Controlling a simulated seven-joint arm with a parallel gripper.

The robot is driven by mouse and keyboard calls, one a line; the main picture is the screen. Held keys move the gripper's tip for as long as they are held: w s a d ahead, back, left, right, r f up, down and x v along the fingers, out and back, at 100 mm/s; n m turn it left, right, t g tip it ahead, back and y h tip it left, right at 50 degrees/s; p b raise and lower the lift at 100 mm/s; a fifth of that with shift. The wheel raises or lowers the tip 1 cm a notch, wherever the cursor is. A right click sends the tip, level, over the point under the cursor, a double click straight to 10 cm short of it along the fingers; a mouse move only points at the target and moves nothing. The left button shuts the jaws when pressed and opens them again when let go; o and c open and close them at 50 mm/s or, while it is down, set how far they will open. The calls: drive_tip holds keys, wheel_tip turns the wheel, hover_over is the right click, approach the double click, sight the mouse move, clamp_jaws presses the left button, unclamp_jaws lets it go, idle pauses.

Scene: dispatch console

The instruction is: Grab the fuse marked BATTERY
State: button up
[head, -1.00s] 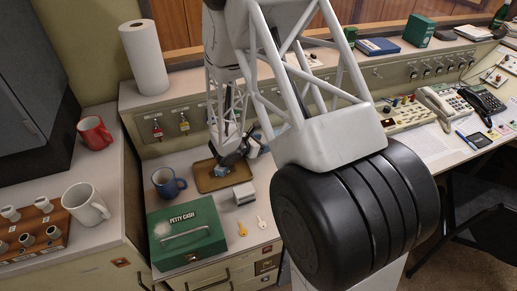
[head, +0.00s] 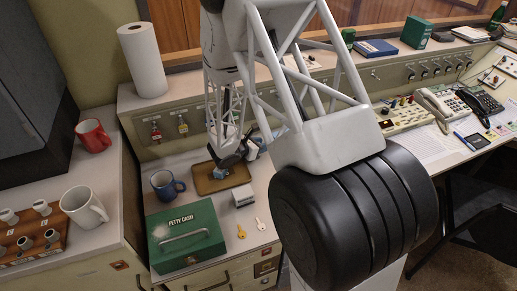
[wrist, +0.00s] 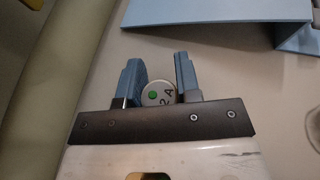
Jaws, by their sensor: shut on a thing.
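In the wrist view, my gripper (wrist: 158,82) has its two blue fingers on either side of a small pale round end (wrist: 154,101), shut on it. It bears a green dot and dark lettering that looks like "2 A". It looks like a fuse seen end-on; its body is hidden and I cannot read the word BATTERY on it. In the head view, my gripper (head: 226,160) is above the brown tray (head: 239,180) on the counter, and the held piece is too small to make out there.
A blue mug (head: 164,185) stands left of the tray. A green petty cash box (head: 187,235), a small grey box (head: 243,199) and two keys (head: 241,231) lie in front. A panel with red and yellow tags (head: 182,125) rises behind. In the wrist view, a light blue sheet-like thing (wrist: 220,12) is close by.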

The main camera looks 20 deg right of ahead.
drive_tip(key=shift+r, duration=0.15)
wheel_tip(320, 180, up, 10)
idle(0.7)
idle(0.9)
